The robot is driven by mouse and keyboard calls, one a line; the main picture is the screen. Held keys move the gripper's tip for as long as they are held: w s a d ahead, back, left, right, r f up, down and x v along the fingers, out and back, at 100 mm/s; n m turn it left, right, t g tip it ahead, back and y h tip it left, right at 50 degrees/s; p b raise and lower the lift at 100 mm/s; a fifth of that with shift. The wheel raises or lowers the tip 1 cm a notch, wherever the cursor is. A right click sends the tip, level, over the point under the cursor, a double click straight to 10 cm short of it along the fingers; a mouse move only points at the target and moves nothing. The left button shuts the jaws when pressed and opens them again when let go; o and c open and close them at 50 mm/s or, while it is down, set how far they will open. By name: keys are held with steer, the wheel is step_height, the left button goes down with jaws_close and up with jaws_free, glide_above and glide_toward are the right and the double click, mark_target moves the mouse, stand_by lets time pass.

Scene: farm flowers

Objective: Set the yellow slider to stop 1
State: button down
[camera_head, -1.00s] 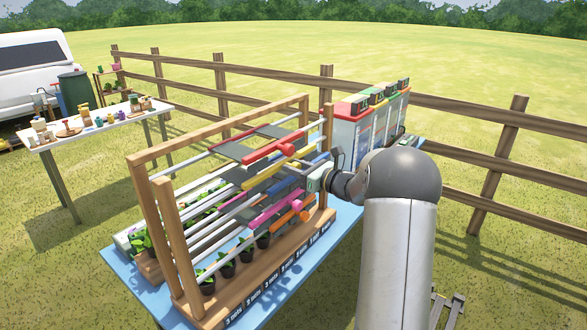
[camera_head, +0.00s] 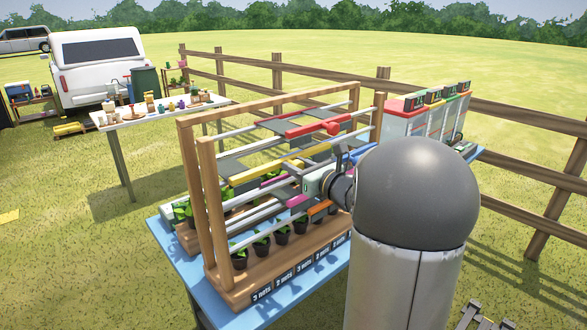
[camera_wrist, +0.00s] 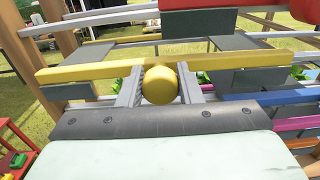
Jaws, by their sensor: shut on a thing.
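The yellow slider (camera_head: 262,171) is a long yellow bar with a round knob. It sits on a rail of the wooden rack, left of the red slider above it. In the wrist view the yellow bar (camera_wrist: 85,72) crosses nearly the full width, and its yellow knob (camera_wrist: 160,86) is at the centre. My gripper (camera_head: 298,178) reaches in from the right in the head view. In the wrist view its two grey fingers stand on either side of the knob, shut on it. The stop markings on the yellow rail cannot be made out.
The red slider (camera_head: 318,130) is above; blue (camera_head: 348,157), pink and orange (camera_head: 319,208) sliders are below, partly hidden by my arm. Wooden posts (camera_head: 215,215) bound the rack. Potted plants and a labelled board (camera_head: 285,283) stand beneath. Boxes (camera_head: 405,115) stand behind right.

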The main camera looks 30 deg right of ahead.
steer(key=shift+a+f, duration=0.1)
steer(key=shift+a, duration=0.1)
steer(key=c, duration=1.3)
jaws_free()
steer(key=shift+o, duration=1.3)
steer(key=shift+a, duration=0.15)
steer(key=shift+s, duration=0.1)
steer(key=s+d+b, duration=0.2)
steer(key=s+d, duration=0.1)
steer(key=s, duration=1.4)
steer(key=shift+d+b, duration=0.15)
steer(key=shift+b, duration=0.2)
